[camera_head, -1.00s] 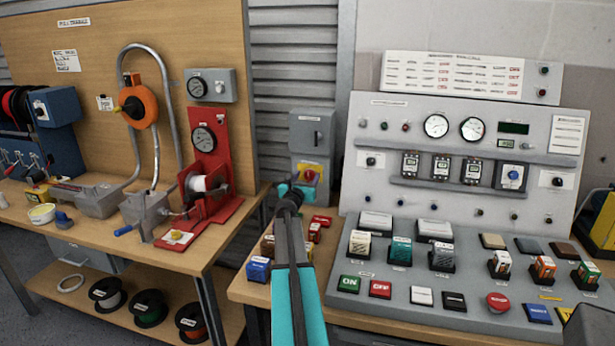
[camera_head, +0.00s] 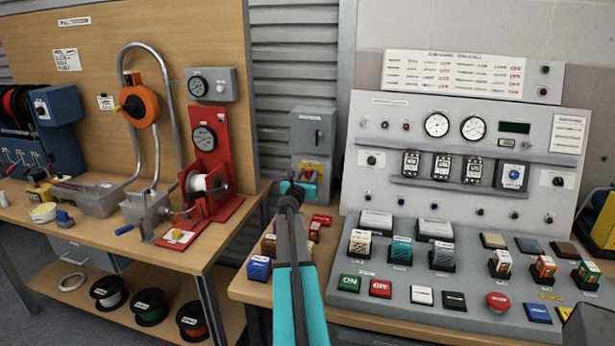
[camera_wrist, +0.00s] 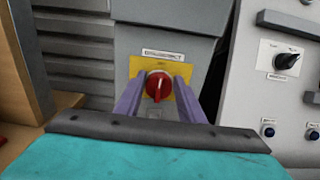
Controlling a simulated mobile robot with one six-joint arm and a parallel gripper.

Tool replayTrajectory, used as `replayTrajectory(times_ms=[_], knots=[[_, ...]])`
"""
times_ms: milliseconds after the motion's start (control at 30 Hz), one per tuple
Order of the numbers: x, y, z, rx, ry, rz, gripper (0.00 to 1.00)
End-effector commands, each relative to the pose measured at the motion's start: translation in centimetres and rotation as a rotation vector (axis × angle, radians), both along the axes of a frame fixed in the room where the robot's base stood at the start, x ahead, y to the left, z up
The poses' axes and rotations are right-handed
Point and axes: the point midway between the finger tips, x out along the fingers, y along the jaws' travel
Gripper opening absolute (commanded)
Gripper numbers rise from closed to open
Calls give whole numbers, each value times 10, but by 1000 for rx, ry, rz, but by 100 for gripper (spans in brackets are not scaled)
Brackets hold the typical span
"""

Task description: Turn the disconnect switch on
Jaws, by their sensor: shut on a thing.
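The disconnect switch is a red rotary knob (camera_wrist: 158,86) on a yellow plate (camera_wrist: 180,72), with a "DISCONNECT" label above it in the wrist view. It sits on the lower part of a grey box (camera_head: 313,130) behind the bench, where my gripper mostly hides the knob in the head view. My gripper (camera_wrist: 158,94) has its two purple fingers on either side of the knob and is shut on it. The white mark on the knob points roughly downward. My gripper also shows in front of the box in the head view (camera_head: 310,172).
A sloped control console (camera_head: 460,270) with buttons and meters stands close on the right. A red stand with a wire spool (camera_head: 205,160) is on the wooden bench at left.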

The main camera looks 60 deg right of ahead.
Motion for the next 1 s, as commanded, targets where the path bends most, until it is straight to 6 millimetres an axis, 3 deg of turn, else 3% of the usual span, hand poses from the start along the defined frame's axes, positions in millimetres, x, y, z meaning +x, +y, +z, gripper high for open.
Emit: replayTrajectory(times_ms=[467,1000], knots=[[-3,-3,-4,40,-130,-2,13],[-10,-6,-8,170,-546,-3,13]])
